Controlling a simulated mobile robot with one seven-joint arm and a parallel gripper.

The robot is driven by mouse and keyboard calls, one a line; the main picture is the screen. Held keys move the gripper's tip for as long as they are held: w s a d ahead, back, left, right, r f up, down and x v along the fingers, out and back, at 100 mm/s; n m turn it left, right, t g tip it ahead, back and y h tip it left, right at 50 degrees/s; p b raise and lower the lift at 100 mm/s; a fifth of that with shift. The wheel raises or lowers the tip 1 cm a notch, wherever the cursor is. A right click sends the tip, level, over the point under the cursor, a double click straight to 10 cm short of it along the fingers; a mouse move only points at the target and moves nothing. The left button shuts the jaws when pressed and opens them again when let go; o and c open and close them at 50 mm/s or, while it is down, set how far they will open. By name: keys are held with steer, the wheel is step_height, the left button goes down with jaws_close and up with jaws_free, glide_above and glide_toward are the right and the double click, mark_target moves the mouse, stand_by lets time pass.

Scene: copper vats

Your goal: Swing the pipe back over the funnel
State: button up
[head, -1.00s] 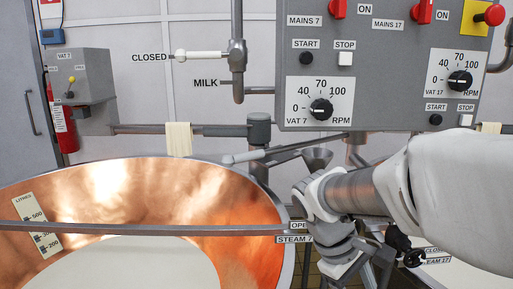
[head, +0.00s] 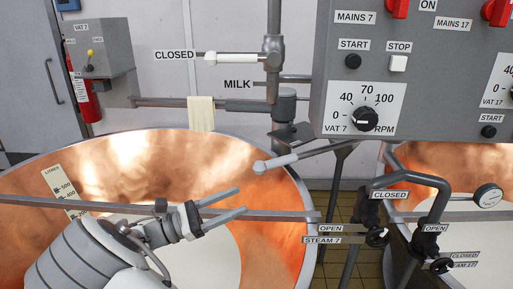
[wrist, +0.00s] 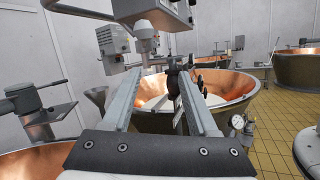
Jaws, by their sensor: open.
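A slim grey pipe (head: 325,150) with a pale grip (head: 277,162) reaches over the near copper vat's rim (head: 311,207), its right end under the control panel. A dark funnel (head: 345,153) shows behind this pipe, partly hidden; a grey funnel also shows in the wrist view (wrist: 97,97). In the head view my gripper (head: 243,200) is over the vat, nearer the camera than the grip and to its lower left. Its fingers are apart and point right, with nothing between them. They do not touch the pipe.
The control panel (head: 410,70) hangs above right. A flat bar (head: 275,216) crosses the vat near my gripper. Steam valves (head: 372,215) and a second copper vat (head: 440,158) stand at right. A post (head: 284,105) rises behind the vat.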

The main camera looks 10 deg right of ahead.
mark_target(287, 156)
steer(key=a+n+t+h, duration=0.1)
steer(key=a+t, duration=0.1)
steer(key=a, duration=0.2)
steer(key=p+x, duration=0.1)
steer(key=x, duration=0.8)
steer(key=p+x, duration=0.1)
steer(key=x, duration=0.8)
steer(key=shift+w+a+r+p, duration=0.2)
steer(key=shift+p, duration=0.2)
jaws_close()
